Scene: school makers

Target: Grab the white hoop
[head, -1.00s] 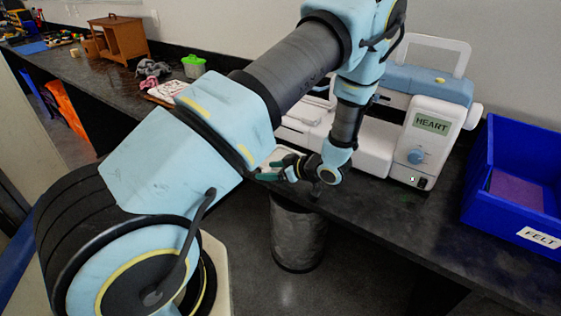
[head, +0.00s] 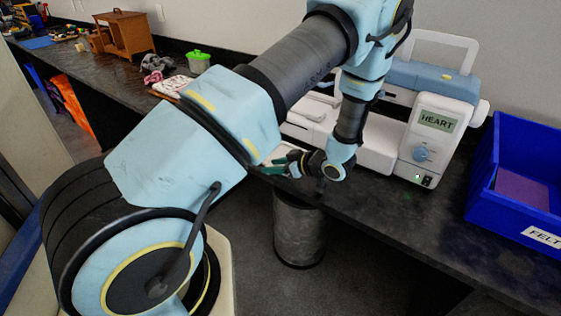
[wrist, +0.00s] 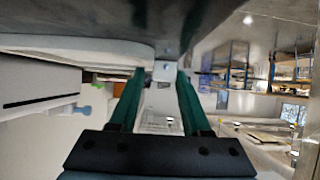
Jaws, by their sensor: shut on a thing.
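My gripper (head: 277,166) is at the front edge of the dark counter, left of the sewing machine, with its green fingers pointing left. In the wrist view my gripper (wrist: 162,74) has a small pale bracket-like part between its fingertips, and it is shut on it. This part seems to belong to the white hoop (wrist: 75,47), whose pale curved edge runs left from the fingertips. In the head view only a pale piece of what seems to be the hoop (head: 290,153) shows behind the fingers. My arm and gripper hide the rest.
A white and blue sewing machine (head: 437,122) labelled HEART stands right of my gripper. A blue FELT bin (head: 535,150) is further right. A dark grey bin (head: 299,232) stands under the counter edge. Cloths (head: 172,86) and a green-lidded tub (head: 198,62) lie to the left.

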